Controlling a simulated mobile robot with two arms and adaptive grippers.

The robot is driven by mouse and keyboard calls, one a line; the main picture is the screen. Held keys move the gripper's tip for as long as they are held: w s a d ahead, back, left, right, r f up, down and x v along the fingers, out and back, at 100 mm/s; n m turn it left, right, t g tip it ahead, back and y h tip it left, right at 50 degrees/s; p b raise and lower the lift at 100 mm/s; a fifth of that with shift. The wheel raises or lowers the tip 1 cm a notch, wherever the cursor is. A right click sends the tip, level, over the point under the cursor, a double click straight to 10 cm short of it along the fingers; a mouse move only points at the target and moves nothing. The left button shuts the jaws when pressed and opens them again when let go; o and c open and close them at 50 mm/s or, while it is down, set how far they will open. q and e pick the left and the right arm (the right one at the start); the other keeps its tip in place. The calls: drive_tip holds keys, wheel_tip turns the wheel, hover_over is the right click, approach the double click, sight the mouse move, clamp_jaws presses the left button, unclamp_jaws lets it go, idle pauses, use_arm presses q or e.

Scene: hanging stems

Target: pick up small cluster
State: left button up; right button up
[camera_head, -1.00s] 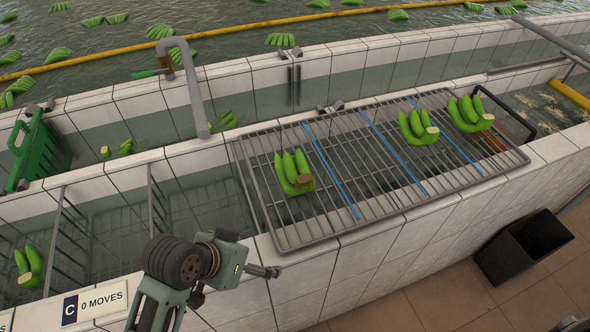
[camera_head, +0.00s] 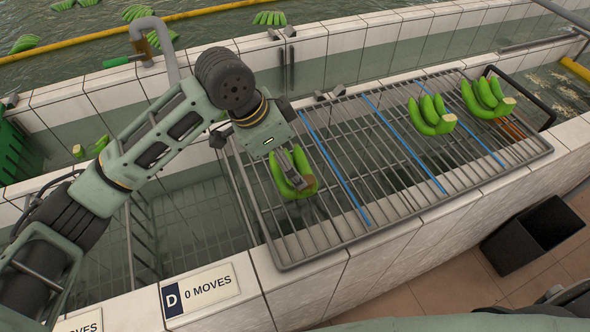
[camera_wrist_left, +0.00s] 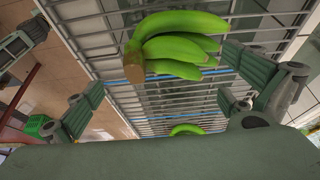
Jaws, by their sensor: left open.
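A green banana cluster (camera_head: 280,180) with a brown cut crown lies on the left part of the metal rack (camera_head: 352,220). My left gripper (camera_head: 288,163) is over this cluster and partly hides it. In the left wrist view the gripper (camera_wrist_left: 165,92) is open, its two fingers wide apart. The cluster (camera_wrist_left: 180,48) shows beyond and between them, its cut crown towards the left. The gripper holds nothing. Whether a finger touches the cluster cannot be told. Two other clusters, a middle one (camera_head: 430,115) and a right one (camera_head: 487,98), lie on the rack's right part.
Blue bars (camera_head: 410,150) divide the rack. Tiled walls (camera_head: 400,235) edge the water channels. A bent grey pipe (camera_head: 158,45) and a green crate (camera_head: 14,155) stand left. A black bin (camera_head: 530,238) is on the floor at right. A sign reads "D 0 MOVES" (camera_head: 201,291).

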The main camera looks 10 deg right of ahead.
sight(299, 171)
use_arm(q)
drive_tip(key=shift+p+x, duration=0.35)
drive_tip(key=shift+x, duration=0.55)
drive_tip(key=p+x, duration=0.1)
drive_tip(key=x, duration=0.3)
drive_tip(key=shift+w+d+f+p, duration=0.15)
drive_tip(key=shift+p, duration=0.2)
drive_tip(key=shift+f, duration=0.15)
use_arm(e)
wheel_tip(299, 171, up, 3)
drive_tip(key=shift+s+a+f, duration=0.15)
drive_tip(key=shift+f, duration=0.05)
use_arm(q)
drive_tip(key=c, duration=0.5)
drive_tip(key=shift+f, duration=0.1)
drive_tip(key=c, duration=0.7)
use_arm(e)
drive_tip(key=shift+a, duration=0.1)
drive_tip(key=shift+f, duration=0.1)
